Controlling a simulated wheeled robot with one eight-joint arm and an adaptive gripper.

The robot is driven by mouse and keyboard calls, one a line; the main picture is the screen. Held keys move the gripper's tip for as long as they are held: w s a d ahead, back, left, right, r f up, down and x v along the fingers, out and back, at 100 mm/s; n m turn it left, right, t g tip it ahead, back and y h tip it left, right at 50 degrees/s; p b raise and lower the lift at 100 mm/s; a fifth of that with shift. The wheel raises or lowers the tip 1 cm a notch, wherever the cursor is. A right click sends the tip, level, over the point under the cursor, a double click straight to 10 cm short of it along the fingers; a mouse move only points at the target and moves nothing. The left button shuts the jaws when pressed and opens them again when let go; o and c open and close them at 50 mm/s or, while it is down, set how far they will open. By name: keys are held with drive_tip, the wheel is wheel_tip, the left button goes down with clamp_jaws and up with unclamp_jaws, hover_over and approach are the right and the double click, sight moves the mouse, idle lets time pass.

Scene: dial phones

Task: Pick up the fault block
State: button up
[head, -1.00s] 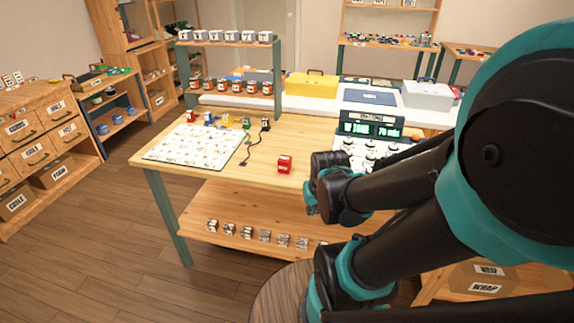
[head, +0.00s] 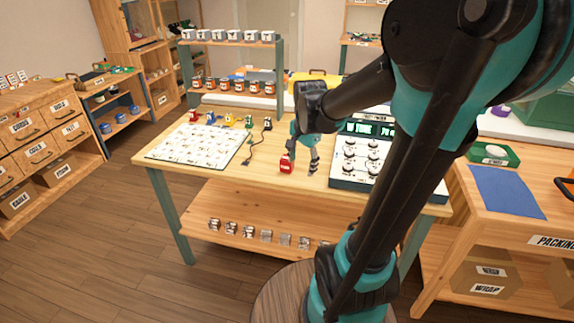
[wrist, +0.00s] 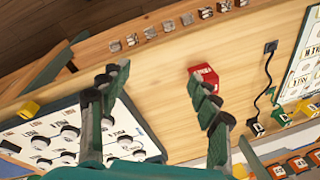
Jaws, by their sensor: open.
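The fault block, a small red block with a white label (head: 286,167), sits on the wooden table near its front edge. It also shows in the wrist view (wrist: 206,74), just beyond the tip of the right-hand finger, which overlaps its lower edge. Its label is too small to read surely. My gripper (head: 304,158) is over the table, pointing down, just right of and beside the block. In the wrist view my gripper (wrist: 158,82) has its fingers wide apart with nothing between them, and the block is not centred between them.
A sloped console with round knobs (head: 359,160) stands right of my gripper. A white card sheet (head: 194,146) lies on the left, with a dark cable (head: 249,150) and small coloured plugs nearby. A rack of jars (head: 233,86) stands behind. The lower shelf holds several small blocks.

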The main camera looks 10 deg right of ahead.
sight(287, 158)
drive_tip(key=w+a+r+m+g, duration=0.2)
drive_tip(key=w+r+m, duration=0.7)
drive_tip(key=w+m, duration=0.3)
drive_tip(key=f, duration=1.1)
drive_tip(key=shift+a+f, duration=0.2)
drive_tip(key=shift+f, duration=0.1)
drive_tip(key=shift+s+a+f, duration=0.1)
drive_tip(key=shift+s+f, duration=0.05)
drive_tip(key=shift+f, duration=2.8)
drive_tip(key=c, duration=1.3)
drive_tip(key=shift+r, duration=0.1)
